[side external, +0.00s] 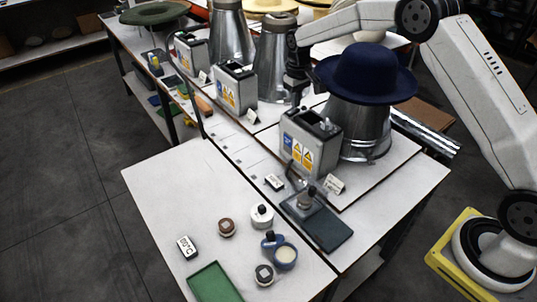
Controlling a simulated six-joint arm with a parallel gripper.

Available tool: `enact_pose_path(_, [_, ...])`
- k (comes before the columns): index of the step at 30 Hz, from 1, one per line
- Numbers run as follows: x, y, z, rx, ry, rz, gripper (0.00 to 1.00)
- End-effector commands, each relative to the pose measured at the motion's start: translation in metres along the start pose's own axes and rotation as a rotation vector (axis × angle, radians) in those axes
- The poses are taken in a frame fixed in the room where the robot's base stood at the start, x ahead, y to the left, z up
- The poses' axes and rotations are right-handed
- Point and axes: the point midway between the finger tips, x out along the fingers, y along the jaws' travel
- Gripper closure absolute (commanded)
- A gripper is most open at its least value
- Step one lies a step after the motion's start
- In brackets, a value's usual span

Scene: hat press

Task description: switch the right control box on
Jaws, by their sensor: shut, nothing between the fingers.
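The rightmost control box (308,145) is a grey metal case with blue and yellow warning labels. It stands in front of the metal cone that carries the navy hat (366,74). A small light knob or switch (325,124) shows on its dark top; its setting is too small to tell. My gripper (296,96) points down, shut and empty, behind and above this box in the picture, left of the hat. It appears apart from the box. A middle control box (234,88) and a farther one (191,52) stand to the left.
Metal cones (275,60) stand close behind my gripper. A small stand on a dark base (318,222) sits before the box. The front table holds a green tray (214,284), a brown round pot (227,227) and other small items. Above the front table is free room.

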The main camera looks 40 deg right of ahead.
Motion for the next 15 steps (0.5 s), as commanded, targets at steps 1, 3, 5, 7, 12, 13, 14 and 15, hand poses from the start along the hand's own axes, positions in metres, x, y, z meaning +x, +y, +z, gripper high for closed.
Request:
enact_pose_path(1, [0.0009, 0.0, 0.0001, 0.0, -0.001, 0.0, 1.0])
enact_pose_path(3, [0.0017, 0.0, 0.0001, 0.0, -0.001, 0.0, 1.0])
enact_pose_path(5, [0.0023, 0.0, 0.0002, 0.0, -0.001, 0.0, 1.0])
enact_pose_path(7, [0.0031, 0.0, 0.0001, 0.0, 0.0, 0.0, 1.0])
enact_pose_path(12, [0.0049, 0.0, 0.0002, 0.0, 0.0, 0.0, 1.0])
enact_pose_path(13, [0.0053, 0.0, 0.0002, 0.0, 0.0, 0.0, 1.0])
enact_pose_path(14, [0.0056, 0.0, 0.0001, 0.0, 0.0, 0.0, 1.0])
enact_pose_path(15, [0.0061, 0.0, 0.0002, 0.0, 0.0, 0.0, 1.0])
